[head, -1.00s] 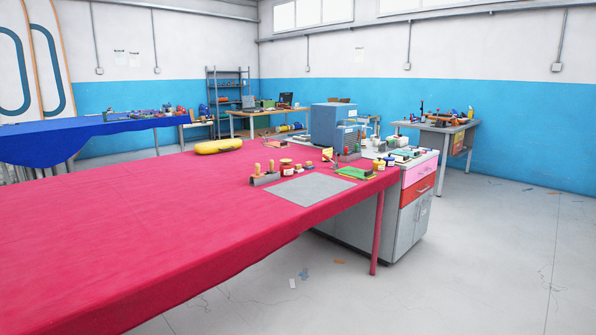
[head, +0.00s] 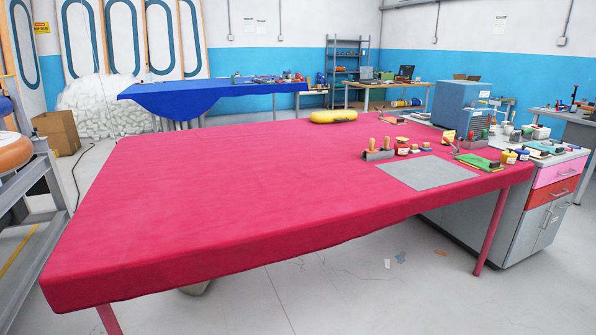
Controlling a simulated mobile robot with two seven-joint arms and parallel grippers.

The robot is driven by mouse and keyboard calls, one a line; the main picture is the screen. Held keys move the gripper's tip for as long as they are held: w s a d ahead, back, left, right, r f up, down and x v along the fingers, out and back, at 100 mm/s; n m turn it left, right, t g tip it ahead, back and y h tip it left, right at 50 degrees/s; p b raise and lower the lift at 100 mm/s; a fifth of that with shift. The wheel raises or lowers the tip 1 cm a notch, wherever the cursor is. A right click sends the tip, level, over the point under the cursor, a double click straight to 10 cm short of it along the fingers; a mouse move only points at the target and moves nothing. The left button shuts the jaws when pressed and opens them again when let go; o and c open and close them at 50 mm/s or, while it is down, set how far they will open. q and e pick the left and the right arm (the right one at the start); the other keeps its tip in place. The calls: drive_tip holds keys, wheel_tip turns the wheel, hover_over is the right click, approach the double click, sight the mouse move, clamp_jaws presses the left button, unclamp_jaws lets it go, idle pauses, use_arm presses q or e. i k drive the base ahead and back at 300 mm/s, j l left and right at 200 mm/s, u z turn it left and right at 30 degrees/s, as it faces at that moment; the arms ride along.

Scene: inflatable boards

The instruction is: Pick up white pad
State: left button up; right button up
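I cannot clearly make out a white pad. A flat light grey sheet (head: 428,174) lies on the right part of the red-covered table (head: 220,200), near its front edge. A small white piece (head: 387,264) lies on the floor below that table; it is too small to identify. Neither of my grippers shows in the head view.
Wooden-handled tools (head: 379,150), jars (head: 403,147) and a green pad (head: 476,160) sit around the sheet. A yellow rounded object (head: 333,116) lies at the table's far edge. A drawer cabinet (head: 530,205) adjoins the right end. The table's left and middle are clear.

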sight(413, 148)
drive_tip(key=i+l+u, duration=0.15)
drive_tip(key=l+u, duration=0.7)
drive_tip(key=l, duration=0.3)
drive_tip(key=l+u, duration=0.45)
drive_tip(key=l, duration=0.6)
drive_tip(key=k+l+u, duration=0.15)
drive_tip(key=l, duration=0.7)
drive_tip(key=k+l+u, duration=0.1)
drive_tip(key=l, duration=0.3)
drive_tip(key=k+l, duration=0.15)
drive_tip(key=l, duration=0.25)
drive_tip(key=u, duration=0.05)
